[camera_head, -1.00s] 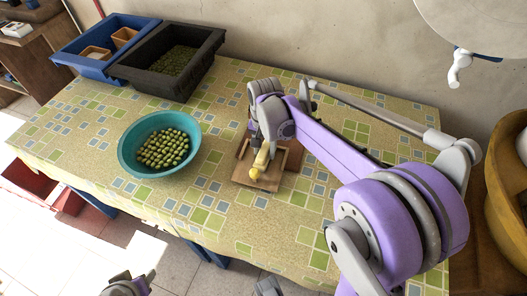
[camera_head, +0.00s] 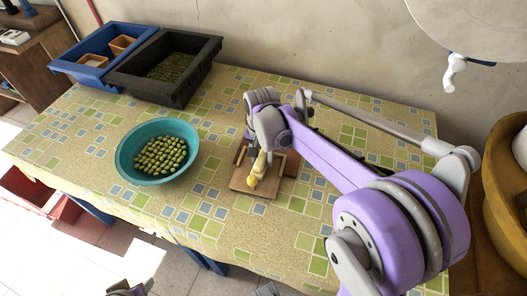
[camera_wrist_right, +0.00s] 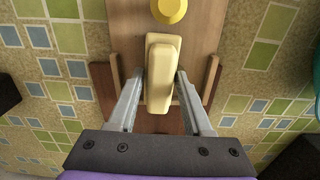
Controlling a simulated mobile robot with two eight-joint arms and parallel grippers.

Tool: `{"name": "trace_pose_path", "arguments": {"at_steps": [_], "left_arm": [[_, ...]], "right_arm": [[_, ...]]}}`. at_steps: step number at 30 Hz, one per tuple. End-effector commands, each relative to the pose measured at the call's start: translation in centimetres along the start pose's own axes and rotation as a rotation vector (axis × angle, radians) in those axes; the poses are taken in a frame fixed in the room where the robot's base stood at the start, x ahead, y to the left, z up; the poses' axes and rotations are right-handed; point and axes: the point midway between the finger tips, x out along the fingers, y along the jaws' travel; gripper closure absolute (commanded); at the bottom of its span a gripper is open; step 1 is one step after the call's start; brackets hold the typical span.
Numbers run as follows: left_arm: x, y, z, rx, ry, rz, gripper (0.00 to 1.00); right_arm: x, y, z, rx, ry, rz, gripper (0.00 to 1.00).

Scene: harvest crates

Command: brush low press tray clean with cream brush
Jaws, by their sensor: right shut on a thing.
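The low press tray (camera_head: 241,184) is a shallow brown wooden tray with raised side rims, lying on the table right of the teal bowl. My right gripper (camera_wrist_right: 158,98) is shut on the cream brush (camera_wrist_right: 161,68), a pale block between its fingers. The brush (camera_head: 259,165) is over the tray in the head view; whether it touches the surface I cannot tell. The gripper and arm hide the tray's far part.
A teal bowl (camera_head: 122,160) of green olive-like fruit stands left of the tray. A black crate (camera_head: 130,78) of green fruit and a blue crate (camera_head: 72,70) stand at the back left. The patterned tablecloth (camera_head: 200,215) is clear in front of the tray.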

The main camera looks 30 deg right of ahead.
Motion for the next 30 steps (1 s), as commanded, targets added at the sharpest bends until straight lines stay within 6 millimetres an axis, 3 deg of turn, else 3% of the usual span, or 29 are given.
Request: {"name": "trace_pose_path", "arguments": {"at_steps": [13, 30], "left_arm": [[-0.1, 0.0, -0.1, 0.0, 0.001, 0.0, 0.5], [-0.3, 0.0, -0.2, 0.0, 0.001, 0.0, 0.5]], "right_arm": [[-0.1, -1.1, 0.5, 0.0, -0.003, 0.0, 1.0], [-0.2, -1.3, -3.4, 0.0, -0.002, 0.0, 1.0]]}}
